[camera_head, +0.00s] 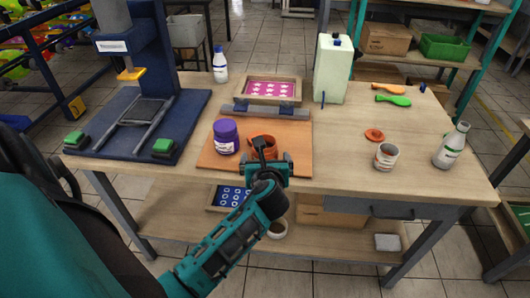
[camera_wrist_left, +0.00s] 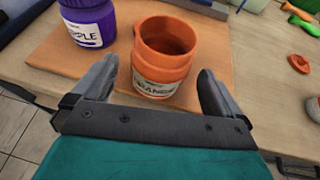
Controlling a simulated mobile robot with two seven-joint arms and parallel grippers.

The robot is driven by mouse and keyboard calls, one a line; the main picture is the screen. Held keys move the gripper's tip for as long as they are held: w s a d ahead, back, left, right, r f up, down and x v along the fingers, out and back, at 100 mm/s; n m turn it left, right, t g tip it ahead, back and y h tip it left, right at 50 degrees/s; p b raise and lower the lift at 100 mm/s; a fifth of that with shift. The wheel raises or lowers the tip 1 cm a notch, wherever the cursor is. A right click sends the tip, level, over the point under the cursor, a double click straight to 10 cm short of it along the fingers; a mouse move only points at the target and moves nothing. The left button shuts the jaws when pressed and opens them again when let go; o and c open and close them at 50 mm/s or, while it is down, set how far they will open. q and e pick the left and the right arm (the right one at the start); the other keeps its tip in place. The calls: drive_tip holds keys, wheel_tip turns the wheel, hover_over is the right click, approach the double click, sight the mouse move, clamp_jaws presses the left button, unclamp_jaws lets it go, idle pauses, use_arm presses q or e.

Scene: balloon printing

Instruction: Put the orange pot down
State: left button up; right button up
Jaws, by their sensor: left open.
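The orange pot (camera_head: 262,142) stands upright and without a lid on the brown board (camera_head: 298,160) at the table's front. It also shows in the left wrist view (camera_wrist_left: 163,62), with its label facing me and its open mouth up. My left gripper (camera_head: 268,160) is open, with one finger on each side of the pot's near part. In the left wrist view its fingers (camera_wrist_left: 156,76) stand apart from the pot, with a gap on both sides. My right gripper is not in view.
A purple pot (camera_head: 226,138) stands close on the left of the orange pot. An orange lid (camera_head: 374,135), a white pot (camera_head: 386,156) and a bottle (camera_head: 451,146) are at the right. A blue press (camera_head: 150,60) occupies the left. The table between board and lid is clear.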

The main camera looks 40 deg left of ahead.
use_arm(q)
drive_tip(key=v, duration=0.7)
drive_tip(key=s+d+f+n+h, duration=0.5)
drive_tip(key=d+f+n, duration=0.1)
drive_tip(key=n, duration=0.6)
drive_tip(key=s+d+f+n+h, duration=0.5)
drive_tip(key=d+n, duration=0.1)
drive_tip(key=n, duration=0.7)
drive_tip(key=shift+s+f+t+h+p, duration=0.2)
drive_tip(key=shift+f+t+h+p, duration=0.1)
drive_tip(key=shift+f+h+p, duration=0.15)
